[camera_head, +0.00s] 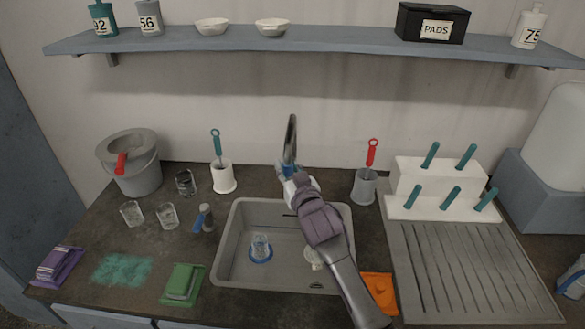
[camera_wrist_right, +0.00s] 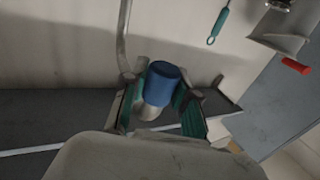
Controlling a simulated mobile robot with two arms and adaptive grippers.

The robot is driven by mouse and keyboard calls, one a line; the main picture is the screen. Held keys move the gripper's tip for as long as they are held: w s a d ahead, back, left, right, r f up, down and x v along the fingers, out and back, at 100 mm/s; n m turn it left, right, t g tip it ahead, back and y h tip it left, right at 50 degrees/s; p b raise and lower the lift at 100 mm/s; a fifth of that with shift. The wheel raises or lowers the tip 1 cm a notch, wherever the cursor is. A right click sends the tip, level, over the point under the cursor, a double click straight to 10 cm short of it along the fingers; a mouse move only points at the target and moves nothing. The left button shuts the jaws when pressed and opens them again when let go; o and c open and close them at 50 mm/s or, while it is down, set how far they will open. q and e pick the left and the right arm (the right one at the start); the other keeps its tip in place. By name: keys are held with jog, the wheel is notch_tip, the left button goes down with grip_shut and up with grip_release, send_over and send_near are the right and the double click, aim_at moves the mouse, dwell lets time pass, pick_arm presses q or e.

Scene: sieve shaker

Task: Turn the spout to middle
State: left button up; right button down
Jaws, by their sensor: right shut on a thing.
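The tall curved faucet spout (camera_head: 291,135) stands behind the sink (camera_head: 232,262), near its back middle. My right gripper (camera_head: 288,172) is at the base of the spout. In the right wrist view my gripper (camera_wrist_right: 160,104) has its two green-padded fingers on either side of a blue cylindrical piece (camera_wrist_right: 161,82), and it is shut on this piece. The grey spout pipe (camera_wrist_right: 122,40) rises at the left in that view. My left gripper is not in view.
A glass on a blue base (camera_head: 261,248) stands in the sink. Brush holders (camera_head: 223,178) and (camera_head: 365,186) stand on either side behind it. A white peg rack (camera_head: 436,183) and ribbed drainboard (camera_head: 450,270) are at the right. A shelf (camera_head: 330,44) runs above.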

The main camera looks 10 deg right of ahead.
jog(key=c, duration=0.9)
grip_release()
jog(key=shift+o, duration=0.2)
jog(key=s+d, duration=0.1)
jog(key=s, duration=1.1)
jog(key=shift+d, duration=0.3)
